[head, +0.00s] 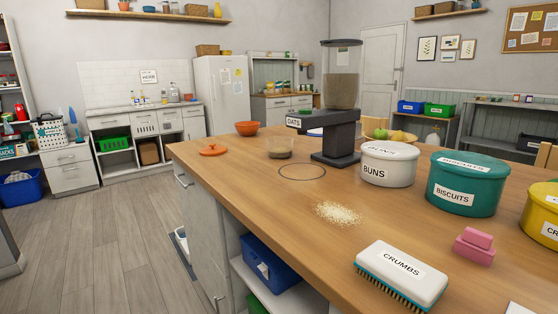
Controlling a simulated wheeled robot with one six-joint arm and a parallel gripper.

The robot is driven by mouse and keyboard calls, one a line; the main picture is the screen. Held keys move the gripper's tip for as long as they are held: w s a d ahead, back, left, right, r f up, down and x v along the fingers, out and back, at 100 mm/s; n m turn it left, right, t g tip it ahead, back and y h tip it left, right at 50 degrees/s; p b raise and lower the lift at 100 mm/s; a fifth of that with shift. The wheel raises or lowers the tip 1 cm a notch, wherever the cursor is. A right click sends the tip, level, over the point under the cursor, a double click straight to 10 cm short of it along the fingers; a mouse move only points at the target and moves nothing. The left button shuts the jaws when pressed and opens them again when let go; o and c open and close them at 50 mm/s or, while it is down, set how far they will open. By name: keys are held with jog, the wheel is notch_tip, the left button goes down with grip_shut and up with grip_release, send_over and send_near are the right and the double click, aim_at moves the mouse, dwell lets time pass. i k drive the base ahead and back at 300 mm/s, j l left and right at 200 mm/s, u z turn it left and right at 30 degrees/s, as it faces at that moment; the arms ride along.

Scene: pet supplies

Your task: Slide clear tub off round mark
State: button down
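The round mark (302,172) is a thin dark ring drawn on the wooden counter (240,174), and its inside looks empty. A small clear tub (280,148) with something brownish low in it stands upright behind the mark and slightly left. It appears apart from the ring. A dispenser (337,120) labelled OATS, with a clear hopper, stands just right of the mark, its arm reaching left above the tub area. My gripper is not in view.
A pile of oats or crumbs (338,213) lies in front of the mark. An orange lid (212,150) and orange bowl (247,128) are left. A BUNS tin (389,165), BISCUITS tin (466,184), pink block (473,244) and CRUMBS brush (402,274) stand right. The front-left counter is clear.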

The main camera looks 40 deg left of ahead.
aim_at(278, 148)
jog(key=i+j, duration=0.2)
jog(key=j, duration=0.2)
jog(key=i+j, duration=0.15)
jog(key=j, duration=0.25)
jog(key=i+j, duration=0.2)
jog(key=j, duration=0.15)
jog(key=i+j, duration=0.2)
jog(key=j, duration=0.2)
jog(key=i+j, duration=0.15)
jog(key=j, duration=0.25)
jog(key=i+j, duration=0.2)
jog(key=j, duration=0.2)
jog(key=i+j, duration=0.2)
jog(key=j, duration=0.15)
jog(key=i+j, duration=0.15)
jog(key=j, duration=0.25)
